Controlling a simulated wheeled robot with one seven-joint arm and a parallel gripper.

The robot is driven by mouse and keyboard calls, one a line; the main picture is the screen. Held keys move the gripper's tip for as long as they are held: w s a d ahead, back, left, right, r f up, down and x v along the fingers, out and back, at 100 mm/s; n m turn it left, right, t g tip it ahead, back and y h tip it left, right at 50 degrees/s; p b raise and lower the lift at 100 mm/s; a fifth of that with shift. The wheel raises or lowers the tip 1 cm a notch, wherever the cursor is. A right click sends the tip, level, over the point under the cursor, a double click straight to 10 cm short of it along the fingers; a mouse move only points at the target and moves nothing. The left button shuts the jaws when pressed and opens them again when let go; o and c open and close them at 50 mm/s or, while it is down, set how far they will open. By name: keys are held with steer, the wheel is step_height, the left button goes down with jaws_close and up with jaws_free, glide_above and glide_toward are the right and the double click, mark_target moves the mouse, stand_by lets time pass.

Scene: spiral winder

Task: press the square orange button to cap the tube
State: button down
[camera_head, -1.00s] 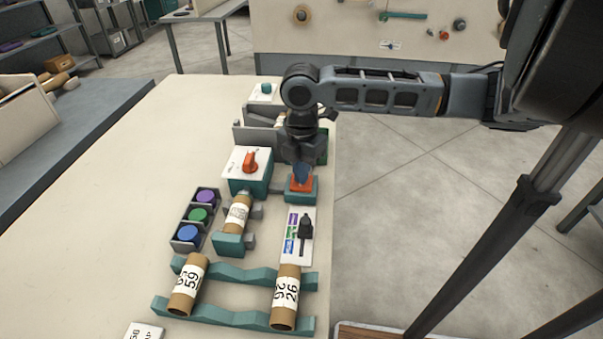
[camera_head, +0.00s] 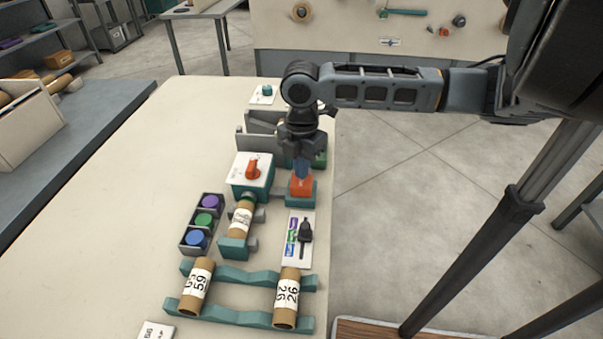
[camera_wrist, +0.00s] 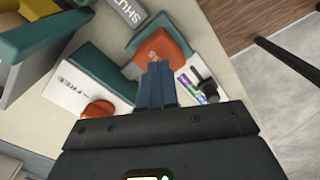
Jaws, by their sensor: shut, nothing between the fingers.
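The square orange button (camera_head: 301,187) sits on a teal block at the right edge of the table. My gripper (camera_head: 302,175) is shut and empty, with its blue fingers pointing down over the button. In the wrist view, the fingertips (camera_wrist: 158,66) overlap the near part of the orange button (camera_wrist: 168,43). I cannot tell whether they touch it or hover just above. A brown tube (camera_head: 241,217) with a white label lies in a teal cradle left of the button. A green piece (camera_head: 248,197) shows at its far end.
A box with an orange knob (camera_head: 253,168) stands left of the button. A lever panel (camera_head: 299,238) lies in front of it. Purple, green and blue caps sit in a holder (camera_head: 186,237). Two tubes (camera_head: 198,281) rest on a teal rack. The table's left side is clear.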

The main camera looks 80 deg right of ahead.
steer(key=shift+r+p, duration=1.2)
steer(key=shift+r, duration=1.1)
steer(key=shift+f, duration=0.1)
